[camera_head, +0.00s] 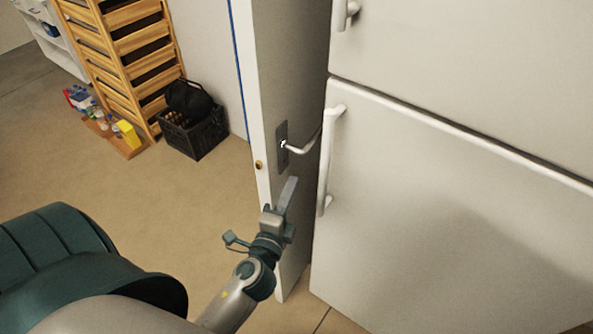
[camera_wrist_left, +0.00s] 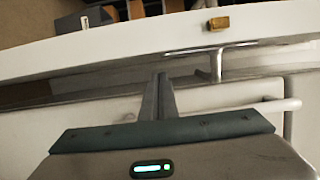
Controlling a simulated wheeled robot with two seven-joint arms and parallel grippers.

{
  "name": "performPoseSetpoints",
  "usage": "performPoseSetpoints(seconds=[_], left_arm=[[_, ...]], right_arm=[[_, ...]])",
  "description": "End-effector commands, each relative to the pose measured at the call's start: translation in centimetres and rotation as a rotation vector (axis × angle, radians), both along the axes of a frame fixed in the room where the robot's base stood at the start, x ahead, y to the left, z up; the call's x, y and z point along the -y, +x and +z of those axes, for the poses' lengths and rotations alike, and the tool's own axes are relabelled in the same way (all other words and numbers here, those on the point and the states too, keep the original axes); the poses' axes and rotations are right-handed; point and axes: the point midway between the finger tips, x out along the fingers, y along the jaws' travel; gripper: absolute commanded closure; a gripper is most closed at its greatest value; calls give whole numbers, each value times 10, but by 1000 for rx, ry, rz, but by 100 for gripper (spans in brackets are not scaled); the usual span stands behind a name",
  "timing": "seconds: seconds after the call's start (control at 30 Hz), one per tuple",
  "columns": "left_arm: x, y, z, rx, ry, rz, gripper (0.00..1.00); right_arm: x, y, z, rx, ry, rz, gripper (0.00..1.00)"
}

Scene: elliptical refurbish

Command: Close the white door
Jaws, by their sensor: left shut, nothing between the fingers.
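The white door (camera_head: 263,80) stands open in the head view, its narrow edge toward me and its broad face close to the white fridge. A lever handle (camera_head: 303,146) on a dark plate sticks out from that face toward the fridge. My left gripper (camera_head: 287,193) is shut and empty, just below the handle, in front of the door's face. Whether it touches the door I cannot tell. In the left wrist view the shut fingers (camera_wrist_left: 160,84) point at the door (camera_wrist_left: 130,50), with the handle (camera_wrist_left: 217,62) to their right. My right gripper is not in view.
The white fridge (camera_head: 440,220) with its long vertical handle (camera_head: 328,160) stands close on the right, leaving a narrow gap. Beyond the door, a black crate (camera_head: 195,132), a wooden slatted rack (camera_head: 125,50) and small bottles stand at the left. The floor (camera_head: 200,210) between is clear.

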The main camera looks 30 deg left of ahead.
Motion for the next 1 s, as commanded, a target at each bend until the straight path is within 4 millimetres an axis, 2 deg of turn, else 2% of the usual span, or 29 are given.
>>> performPoseSetpoints(seconds=[0.27, 0.7, 1.0], left_arm=[[-7, 25, 3, 1, 1, 0, 100], [-22, 84, 1, -1, 0, 0, 100], [-25, 95, 0, -2, -1, -1, 100]], right_arm=[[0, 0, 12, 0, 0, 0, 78], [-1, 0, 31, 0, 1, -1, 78], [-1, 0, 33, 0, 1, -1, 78]])
